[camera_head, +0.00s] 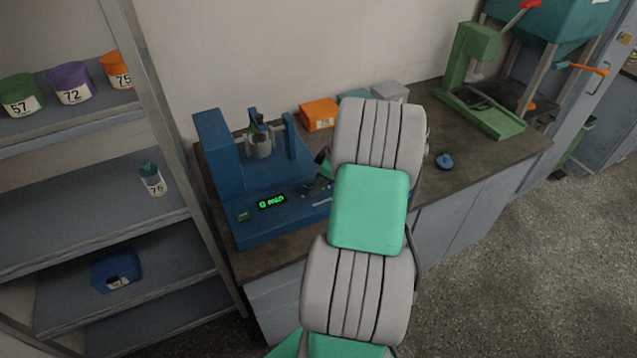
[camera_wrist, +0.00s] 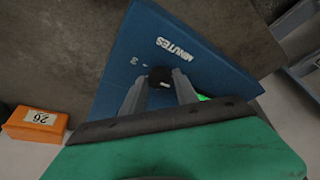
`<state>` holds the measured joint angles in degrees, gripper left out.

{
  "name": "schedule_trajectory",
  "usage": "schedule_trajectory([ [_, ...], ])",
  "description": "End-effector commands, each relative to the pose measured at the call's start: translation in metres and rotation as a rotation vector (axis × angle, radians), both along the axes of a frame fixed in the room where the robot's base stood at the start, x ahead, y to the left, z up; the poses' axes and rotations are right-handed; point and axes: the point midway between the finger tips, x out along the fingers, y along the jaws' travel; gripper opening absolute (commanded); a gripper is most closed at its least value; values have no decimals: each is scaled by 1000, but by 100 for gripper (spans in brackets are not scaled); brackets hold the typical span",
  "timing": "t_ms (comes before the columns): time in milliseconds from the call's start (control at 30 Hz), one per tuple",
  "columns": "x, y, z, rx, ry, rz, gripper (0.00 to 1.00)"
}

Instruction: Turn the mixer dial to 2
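The blue mixer (camera_head: 243,172) stands on the counter, its green display (camera_head: 271,201) reading "0 min". In the wrist view its blue panel (camera_wrist: 195,40) shows the word MINUTES and a 3. The round black dial (camera_wrist: 160,76) with a white mark sits between the two fingers of my gripper (camera_wrist: 161,78). The fingers are apart, one on each side of the dial; I cannot tell whether both press on it. In the head view my gripper (camera_head: 320,180) is at the panel's right end, and my arm hides the dial and part of the panel.
An orange box (camera_head: 319,114) and a grey box (camera_head: 391,92) sit at the back of the counter (camera_head: 490,155). A blue knob-like object (camera_head: 444,161) lies to the right of my arm. A green press (camera_head: 480,80) stands farther right. Shelves with jars (camera_head: 72,85) are at left.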

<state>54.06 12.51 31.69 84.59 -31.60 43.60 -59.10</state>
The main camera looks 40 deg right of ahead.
Motion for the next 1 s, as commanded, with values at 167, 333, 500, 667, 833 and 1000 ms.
schedule_trajectory([
  [167,0,0,0,0,0,0,20],
  [333,0,0,0,0,0,0,6],
  [500,0,0,0,0,0,0,0],
  [667,0,0,0,-1,0,-4,0],
  [833,0,0,0,-1,-2,-32,0],
  [1000,0,1,0,-2,-2,-106,0],
])
